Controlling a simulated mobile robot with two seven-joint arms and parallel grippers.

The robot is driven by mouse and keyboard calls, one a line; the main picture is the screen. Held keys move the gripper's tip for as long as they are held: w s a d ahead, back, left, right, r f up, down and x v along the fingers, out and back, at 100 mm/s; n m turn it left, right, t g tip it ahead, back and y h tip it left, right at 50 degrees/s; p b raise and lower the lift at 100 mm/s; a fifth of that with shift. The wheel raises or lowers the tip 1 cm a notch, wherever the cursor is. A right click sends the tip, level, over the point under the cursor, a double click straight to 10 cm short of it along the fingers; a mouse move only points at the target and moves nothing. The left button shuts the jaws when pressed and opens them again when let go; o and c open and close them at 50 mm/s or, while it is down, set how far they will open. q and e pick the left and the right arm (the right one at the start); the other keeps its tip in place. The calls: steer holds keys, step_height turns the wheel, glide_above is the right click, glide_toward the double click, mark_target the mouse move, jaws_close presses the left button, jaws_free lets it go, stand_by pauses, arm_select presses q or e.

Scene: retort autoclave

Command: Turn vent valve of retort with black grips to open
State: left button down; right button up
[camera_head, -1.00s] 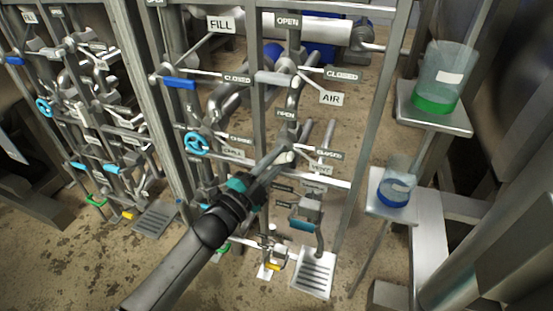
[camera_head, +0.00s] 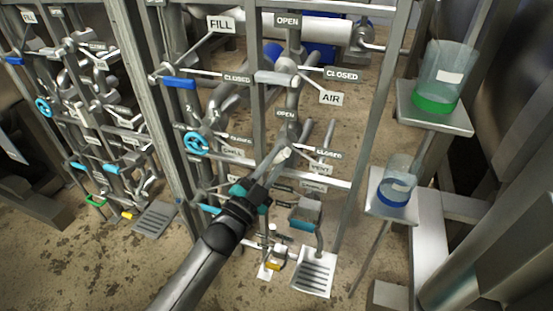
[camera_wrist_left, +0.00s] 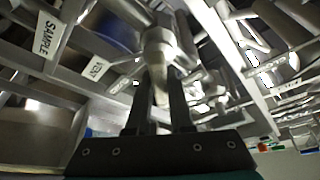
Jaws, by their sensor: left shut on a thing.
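The vent valve handle (camera_head: 285,153) is a pale grey lever on the pipework in the middle of the head view. An OPEN sign (camera_head: 286,113) is above it and a CLOSED sign (camera_head: 328,153) is to its right. My left gripper (camera_head: 275,164) reaches up from below and is shut on the handle. In the left wrist view, the handle (camera_wrist_left: 160,85) lies between my two dark fingers, with a VENT tag (camera_wrist_left: 96,68) to the left. The fingers partly hide it. No black grips can be made out. My right gripper is out of view.
A blue handwheel (camera_head: 197,143) and metal frame posts are close to the left of my arm. The AIR valve (camera_head: 274,78) is above. Beakers with green and blue bases stand on shelves at the right.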

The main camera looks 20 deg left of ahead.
arm_select(q)
steer(key=n+t+y, duration=0.1)
steer(key=n, duration=0.3)
steer(key=shift+y, duration=0.3)
steer(key=n+y, duration=0.1)
steer(key=n, duration=0.2)
steer(key=shift+n+t+y+p, duration=0.3)
steer(key=shift+t+y+p, duration=0.1)
steer(key=n+y, duration=0.1)
steer(key=n, duration=0.1)
steer(key=shift+n, duration=0.3)
steer(key=shift+n+y+p, duration=0.3)
steer(key=shift+n+y, duration=0.2)
steer(key=shift+n, duration=0.2)
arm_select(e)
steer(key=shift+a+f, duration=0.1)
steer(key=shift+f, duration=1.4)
arm_select(q)
steer(key=c, duration=0.8)
jaws_free()
steer(key=shift+s, duration=0.1)
